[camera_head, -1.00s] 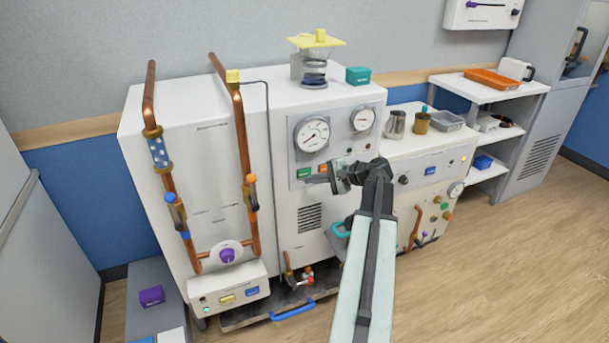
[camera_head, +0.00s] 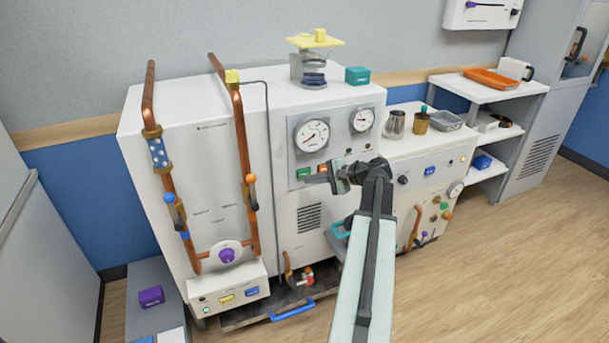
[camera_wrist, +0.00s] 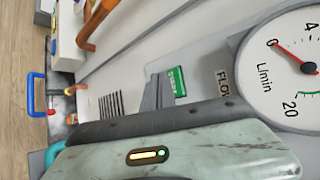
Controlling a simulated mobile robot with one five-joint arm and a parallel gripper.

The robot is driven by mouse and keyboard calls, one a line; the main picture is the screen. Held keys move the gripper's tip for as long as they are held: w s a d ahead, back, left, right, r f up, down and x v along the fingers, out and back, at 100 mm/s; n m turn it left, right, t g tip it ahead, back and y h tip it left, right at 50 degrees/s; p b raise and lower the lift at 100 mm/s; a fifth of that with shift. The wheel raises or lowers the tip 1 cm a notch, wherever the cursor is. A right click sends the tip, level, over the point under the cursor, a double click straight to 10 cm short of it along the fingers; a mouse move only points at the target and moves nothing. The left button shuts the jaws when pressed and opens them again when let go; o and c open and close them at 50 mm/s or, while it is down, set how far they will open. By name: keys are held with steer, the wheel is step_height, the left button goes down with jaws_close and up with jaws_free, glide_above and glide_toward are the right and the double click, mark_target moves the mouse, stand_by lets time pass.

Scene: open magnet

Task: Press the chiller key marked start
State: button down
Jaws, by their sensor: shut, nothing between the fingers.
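The green start key (camera_head: 304,173) sits low on the grey panel of the white cabinet, under the large dial. In the wrist view the green key (camera_wrist: 179,81) shows with its lettering turned sideways, beside the FLOW label. My gripper (camera_head: 330,174) is shut and empty, just to the right of the key in the head view. In the wrist view my gripper's dark fingertips (camera_wrist: 158,92) are close beside the key's edge. I cannot tell whether they touch it. A red patch (camera_head: 322,168) shows partly hidden behind the fingers.
The large flow dial (camera_head: 312,135) and a smaller dial (camera_head: 362,119) are above the key. A blue-handled drawer (camera_head: 292,309) is low in front. Open floor lies to the right.

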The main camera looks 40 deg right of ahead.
steer(key=shift+w, duration=0.1)
steer(key=shift+w+d, duration=0.15)
steer(key=shift+w, duration=0.1)
steer(key=shift+w+d, duration=0.2)
steer(key=shift+w, duration=0.2)
stand_by(0.7)
steer(key=shift+a, duration=0.1)
steer(key=shift+s+a, duration=0.3)
steer(key=shift+s, duration=0.45)
steer(key=s, duration=0.1)
steer(key=s+a, duration=0.1)
steer(key=s, duration=0.2)
steer(key=shift+s+a, duration=0.35)
steer(key=shift+a, duration=0.05)
